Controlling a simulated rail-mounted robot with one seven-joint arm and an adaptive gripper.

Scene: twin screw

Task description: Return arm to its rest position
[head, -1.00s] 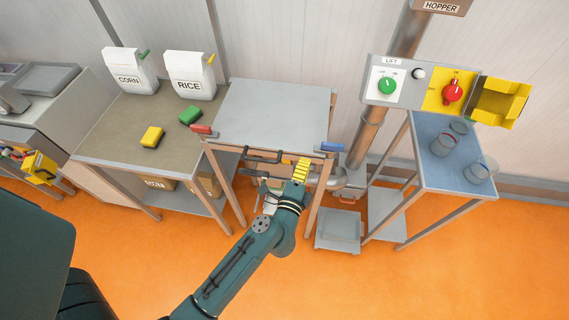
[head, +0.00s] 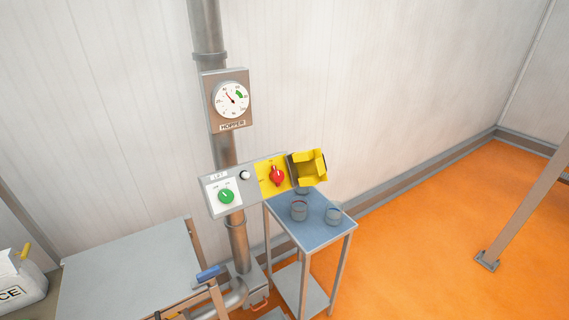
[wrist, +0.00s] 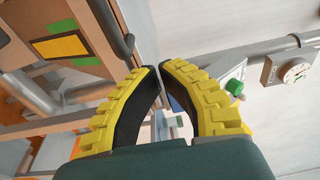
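My gripper (wrist: 158,68) shows in the wrist view with two yellow-ribbed, black-lined fingers. Their tips come together at the middle of the picture, and I see nothing held between them. The arm and gripper are out of the head view. Beyond the fingers in the wrist view are a green knob (wrist: 235,88) on its panel and a round gauge (wrist: 296,72).
In the head view, a control panel (head: 213,200) carries a green knob (head: 226,196) and a red knob (head: 277,175) beside an open yellow cover (head: 309,169). A blue-topped table (head: 310,229) bears several cups. A grey table (head: 130,277) stands at lower left.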

